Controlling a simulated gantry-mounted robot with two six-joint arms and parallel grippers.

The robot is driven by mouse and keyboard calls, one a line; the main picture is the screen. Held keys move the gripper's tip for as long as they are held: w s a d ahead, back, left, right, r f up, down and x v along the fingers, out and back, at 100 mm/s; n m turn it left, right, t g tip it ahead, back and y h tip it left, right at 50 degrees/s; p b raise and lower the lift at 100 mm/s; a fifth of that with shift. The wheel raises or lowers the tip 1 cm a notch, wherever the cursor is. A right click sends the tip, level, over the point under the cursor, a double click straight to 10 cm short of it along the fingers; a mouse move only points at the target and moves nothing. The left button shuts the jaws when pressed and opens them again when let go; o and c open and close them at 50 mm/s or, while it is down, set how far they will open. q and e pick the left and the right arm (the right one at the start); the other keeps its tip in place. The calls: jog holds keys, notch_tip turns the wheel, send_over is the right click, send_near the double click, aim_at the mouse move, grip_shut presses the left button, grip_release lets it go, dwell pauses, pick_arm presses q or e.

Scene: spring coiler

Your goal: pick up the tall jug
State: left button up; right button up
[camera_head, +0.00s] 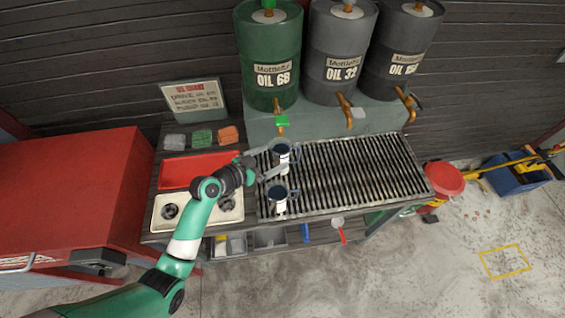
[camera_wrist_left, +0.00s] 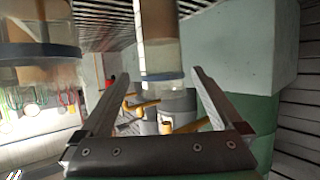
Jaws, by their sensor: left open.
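Two clear jugs with dark blue-grey rims and handles stand on the slatted grate. The far one (camera_head: 282,158) looks narrower and seems to be the tall jug; the near one (camera_head: 279,199) stands closer to the front edge. My left gripper (camera_head: 268,164) is open, its fingers pointing at the far jug. In the left wrist view the narrow jug (camera_wrist_left: 160,48) shows ahead between the open fingers (camera_wrist_left: 155,85), and the wider jug (camera_wrist_left: 38,50) is at the left. I cannot tell whether the fingers touch the narrow jug. My right gripper is not in view.
Green (camera_head: 268,50) and grey oil drums (camera_head: 340,55) with taps stand behind the grate (camera_head: 355,175). A red tray (camera_head: 190,172) and a beige panel (camera_head: 168,211) lie at the left. A red bucket (camera_head: 444,179) is at the right. The grate's right part is clear.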

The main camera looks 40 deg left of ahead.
aim_at(287, 145)
pick_arm(q)
jog(key=b+x, duration=0.1)
jog(key=x, duration=0.1)
jog(key=f+b+x, duration=0.1)
jog(key=x, duration=0.2)
jog(key=shift+a, duration=0.1)
jog(key=shift+w, duration=0.25)
jog(key=shift+s+r, duration=0.1)
grip_shut()
jog(key=shift+r+p, duration=0.75)
jog(key=shift+r, duration=0.85)
jog(key=shift+s+r, duration=0.25)
jog(key=shift+s, duration=0.05)
jog(key=s+p, duration=0.5)
jog(key=s, duration=1.2)
jog(key=shift+s+a+f, duration=0.15)
jog(key=shift+s+a, duration=0.05)
jog(key=shift+a, duration=0.05)
